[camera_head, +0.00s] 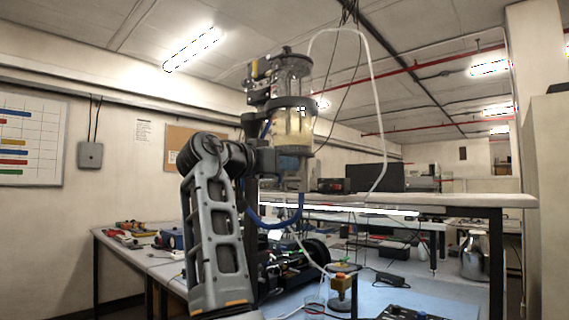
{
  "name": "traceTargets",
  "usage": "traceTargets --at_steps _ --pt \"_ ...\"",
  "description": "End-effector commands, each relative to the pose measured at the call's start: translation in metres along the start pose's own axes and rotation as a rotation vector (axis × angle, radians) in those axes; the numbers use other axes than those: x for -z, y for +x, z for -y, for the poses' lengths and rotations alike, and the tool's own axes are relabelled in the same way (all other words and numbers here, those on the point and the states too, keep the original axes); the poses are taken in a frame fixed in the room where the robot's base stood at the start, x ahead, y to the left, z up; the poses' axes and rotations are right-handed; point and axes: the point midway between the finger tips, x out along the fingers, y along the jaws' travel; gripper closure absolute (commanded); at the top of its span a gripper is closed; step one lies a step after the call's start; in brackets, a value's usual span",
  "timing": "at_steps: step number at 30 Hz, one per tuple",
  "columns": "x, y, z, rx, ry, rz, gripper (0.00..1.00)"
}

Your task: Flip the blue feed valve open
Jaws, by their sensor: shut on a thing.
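The clear sealed cylinder (295,128), with pale yellow contents, stands upright in dark collars in the middle of the head view. A small blue part (292,149) shows just under it and appears to be the blue feed valve. My arm rises from the bottom and bends right at the elbow. My gripper (284,162) is at the cylinder's base, shut at the blue valve. The fingertips and most of the valve handle are small and partly hidden, so the handle's angle cannot be told.
A blue hose (276,224) loops below the cylinder, and a white tube (372,75) arches over it. A raised shelf (450,199) is at right. The left bench (150,256) holds tools. A small orange-topped jar (341,290) stands on the low blue surface.

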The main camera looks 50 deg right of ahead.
Motion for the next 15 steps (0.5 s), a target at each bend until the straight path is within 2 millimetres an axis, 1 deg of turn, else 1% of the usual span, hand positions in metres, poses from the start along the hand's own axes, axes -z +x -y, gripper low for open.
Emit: traceTargets --at_steps 1,2,8,15 --pt "0.0001 -0.0007 0.0008 0.002 -0.002 -0.002 1.0" --pt "0.0001 -0.0007 0.0008 0.002 -0.002 -0.002 0.78" --pt "0.0001 -0.0005 0.0007 0.002 -0.001 -0.002 0.59" --pt "0.0 -0.0009 0.0005 0.001 0.0 -0.002 0.58"
